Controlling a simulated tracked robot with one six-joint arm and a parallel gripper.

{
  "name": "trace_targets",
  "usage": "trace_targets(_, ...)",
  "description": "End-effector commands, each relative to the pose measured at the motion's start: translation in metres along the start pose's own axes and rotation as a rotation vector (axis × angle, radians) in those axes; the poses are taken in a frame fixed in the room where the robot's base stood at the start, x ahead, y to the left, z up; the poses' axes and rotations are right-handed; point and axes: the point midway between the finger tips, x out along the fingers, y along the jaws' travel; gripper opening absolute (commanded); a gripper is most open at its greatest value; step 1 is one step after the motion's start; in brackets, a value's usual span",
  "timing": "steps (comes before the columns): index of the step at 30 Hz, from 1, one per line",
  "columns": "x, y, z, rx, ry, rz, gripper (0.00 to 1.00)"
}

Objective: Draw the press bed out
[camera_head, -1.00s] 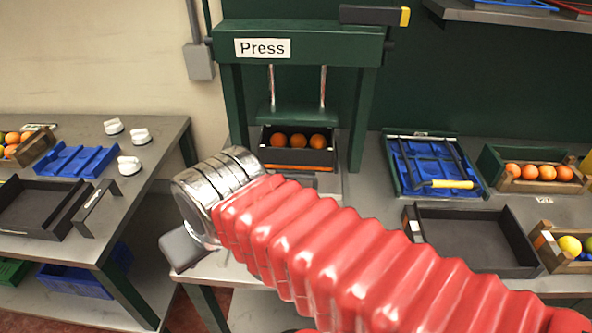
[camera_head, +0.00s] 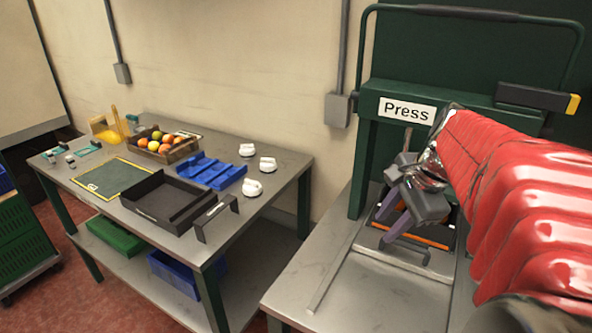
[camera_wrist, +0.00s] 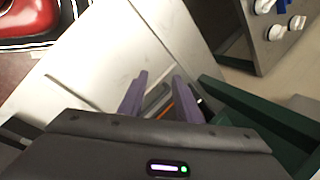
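The green press (camera_head: 408,110), labelled "Press", stands at the right in the head view. Its bed, a dark tray with an orange front strip (camera_head: 428,241), lies low between the posts, partly covered by my gripper (camera_head: 404,247). The gripper points down at the bed's front. In the wrist view, its two purple fingers (camera_wrist: 160,78) stand apart, with a grey handle-like piece (camera_wrist: 158,98) and an orange strip between them. I cannot tell whether the fingers touch it. My red-sleeved arm hides the press's right side, and no oranges show on the bed now.
The grey bench in front of the press (camera_head: 350,290) is mostly clear, with a thin raised rail (camera_head: 335,268). The left table (camera_head: 265,190) holds a fruit crate (camera_head: 160,155), a black tray (camera_head: 165,212), a blue rack (camera_head: 212,172) and white knobs (camera_head: 268,164). A gap separates the tables.

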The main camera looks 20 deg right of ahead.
Motion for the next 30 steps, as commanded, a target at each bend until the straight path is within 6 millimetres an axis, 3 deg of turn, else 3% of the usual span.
trace_targets(1, -0.001, -0.002, -0.02, 0.095, -0.006, -0.003, 0.31)
trace_targets(6, -0.007, -0.003, -0.075, 0.396, -0.034, -0.017, 0.31)
trace_targets(12, -0.012, 0.001, -0.122, 0.638, -0.061, -0.033, 0.31)
trace_targets(16, -0.014, 0.003, -0.132, 0.692, -0.069, -0.037, 0.31)
trace_targets(30, -0.008, 0.002, -0.131, 0.691, -0.069, -0.037, 0.31)
